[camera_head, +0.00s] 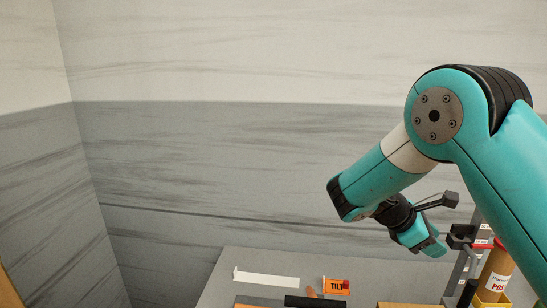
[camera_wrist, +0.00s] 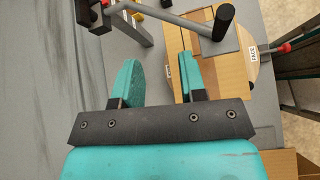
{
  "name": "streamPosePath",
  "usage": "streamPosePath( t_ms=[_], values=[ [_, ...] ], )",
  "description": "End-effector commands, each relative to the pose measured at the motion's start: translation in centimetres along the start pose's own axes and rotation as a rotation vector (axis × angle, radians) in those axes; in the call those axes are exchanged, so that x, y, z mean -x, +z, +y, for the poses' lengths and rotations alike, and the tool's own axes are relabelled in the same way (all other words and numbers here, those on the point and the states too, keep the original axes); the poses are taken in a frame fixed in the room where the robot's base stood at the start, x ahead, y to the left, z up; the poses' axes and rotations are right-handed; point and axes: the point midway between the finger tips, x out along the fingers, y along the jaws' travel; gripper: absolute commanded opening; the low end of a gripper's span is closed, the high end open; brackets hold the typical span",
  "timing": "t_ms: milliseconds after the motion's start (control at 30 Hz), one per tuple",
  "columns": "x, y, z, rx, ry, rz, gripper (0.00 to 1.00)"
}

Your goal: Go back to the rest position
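My gripper (camera_wrist: 157,62) shows in the wrist view with its two teal fingers apart and nothing between them. Grey surface shows in the gap. In the head view my gripper (camera_head: 428,243) hangs below my bent teal arm at the right, above the grey table. Its fingers are too small there to make out clearly.
In the wrist view, a dark-handled lever (camera_wrist: 222,22) and a cardboard-coloured box (camera_wrist: 205,68) lie beyond the fingers. Grey walls stand behind.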

Motion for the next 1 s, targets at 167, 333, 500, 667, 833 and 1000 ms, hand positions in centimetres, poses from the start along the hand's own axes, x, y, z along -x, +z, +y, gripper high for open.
streamPosePath(
  t_ms=[167, 333, 500, 667, 833, 1000],
  values=[
    [0.1, -2.0, -1.4, -0.114, 0.002, 0.181, 0.38],
    [1.2, -4.4, -4.5, -0.262, -0.045, 0.43, 0.38],
    [3.9, -7.4, -11.9, -0.436, -0.21, 0.757, 0.38],
    [6.9, -9.1, -20.6, -0.531, -0.433, 0.987, 0.38],
    [8.9, -9.4, -27.6, -0.557, -0.622, 1.097, 0.38],
    [9.8, -9.3, -30.1, -0.556, -0.695, 1.123, 0.38]
  ],
)
